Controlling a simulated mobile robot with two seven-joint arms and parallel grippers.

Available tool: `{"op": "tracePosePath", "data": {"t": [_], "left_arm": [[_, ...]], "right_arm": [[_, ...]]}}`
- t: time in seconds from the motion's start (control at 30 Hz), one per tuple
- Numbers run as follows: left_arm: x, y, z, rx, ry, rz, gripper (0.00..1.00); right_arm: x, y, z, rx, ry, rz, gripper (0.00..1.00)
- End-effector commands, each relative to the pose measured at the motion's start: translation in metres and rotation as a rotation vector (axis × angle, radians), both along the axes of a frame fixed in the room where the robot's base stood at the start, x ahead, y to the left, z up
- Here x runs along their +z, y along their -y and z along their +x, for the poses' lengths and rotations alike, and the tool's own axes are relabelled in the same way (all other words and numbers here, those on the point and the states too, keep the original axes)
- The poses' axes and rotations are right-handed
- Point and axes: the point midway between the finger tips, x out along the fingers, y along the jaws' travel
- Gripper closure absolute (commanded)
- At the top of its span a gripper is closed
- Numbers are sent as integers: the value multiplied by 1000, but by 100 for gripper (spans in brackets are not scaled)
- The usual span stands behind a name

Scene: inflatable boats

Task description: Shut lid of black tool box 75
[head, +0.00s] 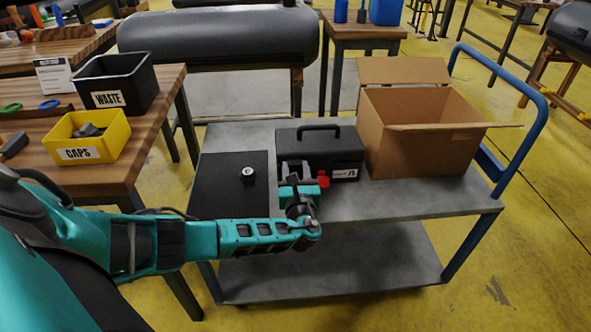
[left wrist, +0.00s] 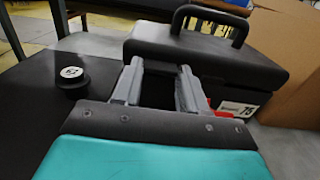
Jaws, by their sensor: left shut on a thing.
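The black tool box 75 (head: 345,152) stands on the cart's top, with a handle on its lid (head: 322,138) and a white label at its front right. The lid looks down over the body; I cannot tell whether it is fully flush. In the left wrist view the lid (left wrist: 205,45) and the "75" label (left wrist: 238,109) show. My left gripper (head: 294,170) is at the front left of the box, its two fingers (left wrist: 160,78) apart with a black part of the box between them. A red piece (head: 323,179) shows just right of the gripper. My right gripper is not seen.
An open cardboard box (head: 415,145) stands right beside the tool box on the grey cart (head: 400,203). A black flat panel (head: 225,190) with a round black-and-white knob (head: 248,175) lies left. A wooden table (head: 115,160) holds a yellow bin (head: 100,146) and a black WASTE bin (head: 135,85).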

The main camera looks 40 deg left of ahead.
Motion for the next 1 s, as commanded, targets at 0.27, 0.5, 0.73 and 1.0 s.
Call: {"op": "tracePosePath", "data": {"t": [0.27, 0.5, 0.73, 1.0], "left_arm": [[-10, -1, -3, -1, -18, -6, 100], [-10, 0, -4, -2, -19, -4, 48], [-6, 0, -2, -1, -11, -3, 32], [-4, 3, -5, -1, -9, -3, 32]], "right_arm": [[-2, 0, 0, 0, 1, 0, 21], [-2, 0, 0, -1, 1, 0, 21], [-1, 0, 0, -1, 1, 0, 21], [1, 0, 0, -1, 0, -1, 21]]}}
